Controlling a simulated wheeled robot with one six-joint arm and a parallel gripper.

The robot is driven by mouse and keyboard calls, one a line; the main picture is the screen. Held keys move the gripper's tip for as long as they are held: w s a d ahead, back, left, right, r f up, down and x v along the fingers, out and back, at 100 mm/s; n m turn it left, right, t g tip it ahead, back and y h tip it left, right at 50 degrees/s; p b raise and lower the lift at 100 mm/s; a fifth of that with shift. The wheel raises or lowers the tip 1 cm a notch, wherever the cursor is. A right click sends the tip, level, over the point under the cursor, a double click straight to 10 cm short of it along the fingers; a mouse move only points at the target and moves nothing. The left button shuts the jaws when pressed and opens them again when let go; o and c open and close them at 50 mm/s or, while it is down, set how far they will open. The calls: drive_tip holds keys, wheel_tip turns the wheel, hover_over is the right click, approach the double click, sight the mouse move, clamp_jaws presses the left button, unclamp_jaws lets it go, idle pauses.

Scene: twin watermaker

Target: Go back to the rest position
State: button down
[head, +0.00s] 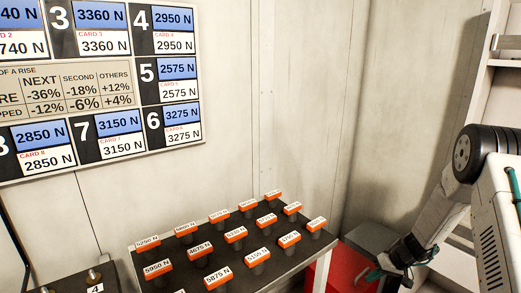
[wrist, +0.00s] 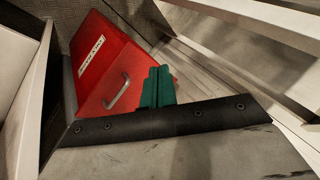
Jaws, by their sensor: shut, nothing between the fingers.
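My gripper (head: 374,275) is at the lower right of the head view, at the end of my white and dark arm, near the grey box by the wall. Its teal fingers also show in the wrist view (wrist: 157,86), closed together with nothing between them. In the wrist view they stand in front of a red box. I cannot tell the distance from the fingers to the box.
A dark panel (head: 200,256) with several orange-topped, labelled pieces (head: 235,234) stands at the lower middle. The red box (wrist: 102,62) has a metal handle. A grey box (head: 385,238) stands in the corner, shelving (head: 500,65) at right. A number board (head: 95,85) hangs on the wall.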

drive_tip(key=s+a+r+m+g, duration=0.1)
drive_tip(key=s+a+r, duration=0.2)
drive_tip(key=s+r, duration=0.4)
drive_tip(key=s+a+r+m+g+h, duration=0.1)
drive_tip(key=s+a+r+g, duration=0.2)
drive_tip(key=r, duration=0.7)
drive_tip(key=s+a+r+m, duration=0.1)
drive_tip(key=s+a+r, duration=0.2)
drive_tip(key=s+r, duration=0.45)
drive_tip(key=s+a+r+t+h, duration=0.1)
drive_tip(key=s+a+r+h, duration=0.1)
drive_tip(key=s+r, duration=0.6)
drive_tip(key=s+a+r+n+t+h, duration=0.1)
drive_tip(key=s+r+t+h, duration=0.1)
drive_tip(key=s+r, duration=0.6)
drive_tip(key=s+h, duration=0.1)
drive_tip(key=s, duration=0.4)
drive_tip(key=shift+a+n, duration=0.3)
drive_tip(key=shift+a, duration=0.1)
